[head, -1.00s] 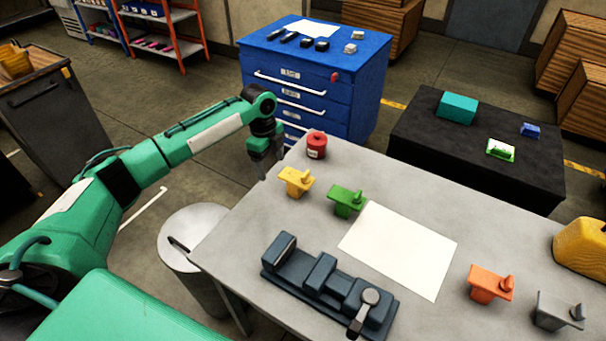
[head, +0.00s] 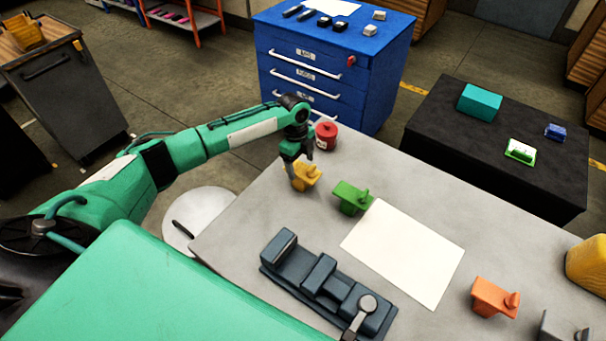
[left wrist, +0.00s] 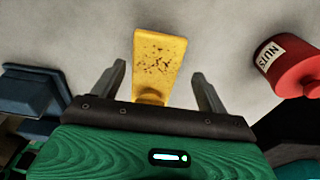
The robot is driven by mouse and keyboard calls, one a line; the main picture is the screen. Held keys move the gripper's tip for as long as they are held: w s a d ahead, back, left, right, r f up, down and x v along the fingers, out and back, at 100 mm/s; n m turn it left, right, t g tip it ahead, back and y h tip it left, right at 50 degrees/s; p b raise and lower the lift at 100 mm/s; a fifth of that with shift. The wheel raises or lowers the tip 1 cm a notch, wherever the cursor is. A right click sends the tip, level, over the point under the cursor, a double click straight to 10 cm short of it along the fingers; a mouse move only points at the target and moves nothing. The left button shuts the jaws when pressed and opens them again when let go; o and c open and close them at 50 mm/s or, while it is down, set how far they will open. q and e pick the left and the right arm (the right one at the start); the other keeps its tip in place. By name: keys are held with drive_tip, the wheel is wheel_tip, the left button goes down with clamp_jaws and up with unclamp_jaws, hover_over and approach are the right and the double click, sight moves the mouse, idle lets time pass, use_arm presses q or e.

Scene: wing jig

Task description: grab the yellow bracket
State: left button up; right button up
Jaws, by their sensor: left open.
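The yellow bracket (head: 307,177) stands on the grey table near its far left edge. In the left wrist view the yellow bracket (left wrist: 158,62) shows a flat, speckled plate, with its lower end close to the gripper body. My left gripper (head: 298,170) is at the bracket, its fingers partly in front of it in the head view. In the left wrist view my left gripper (left wrist: 158,84) is open, one finger on each side of the bracket, with gaps between. Whether the fingers touch the bracket's base cannot be told. My right gripper is not in view.
A red can (head: 326,135) labelled NUTS stands just behind the bracket, right of the fingers in the wrist view. A green bracket (head: 352,197) is close on the right. A dark blue jig (head: 325,285) lies nearer me. A white sheet (head: 403,252) lies mid-table.

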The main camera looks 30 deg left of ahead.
sight(302, 169)
use_arm(q)
drive_tip(key=shift+s+d+f+p, duration=0.3)
drive_tip(key=shift+d+f+p, duration=0.05)
drive_tip(key=shift+f+p, duration=0.35)
drive_tip(key=shift+s+d+f+p, duration=0.1)
drive_tip(key=shift+d+f+p, duration=0.1)
drive_tip(key=shift+f, duration=0.45)
drive_tip(key=shift+s+d+f+p, duration=0.1)
drive_tip(key=shift+f+p, duration=0.05)
drive_tip(key=shift+f, duration=0.45)
drive_tip(key=shift+w+f, duration=0.1)
drive_tip(key=shift+f, duration=0.45)
drive_tip(key=c, duration=1.3)
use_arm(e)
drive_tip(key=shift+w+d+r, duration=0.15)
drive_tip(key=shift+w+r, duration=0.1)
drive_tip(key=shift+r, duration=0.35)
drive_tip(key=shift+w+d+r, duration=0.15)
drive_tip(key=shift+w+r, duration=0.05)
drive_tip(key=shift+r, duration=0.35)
use_arm(q)
drive_tip(key=shift+r, duration=0.1)
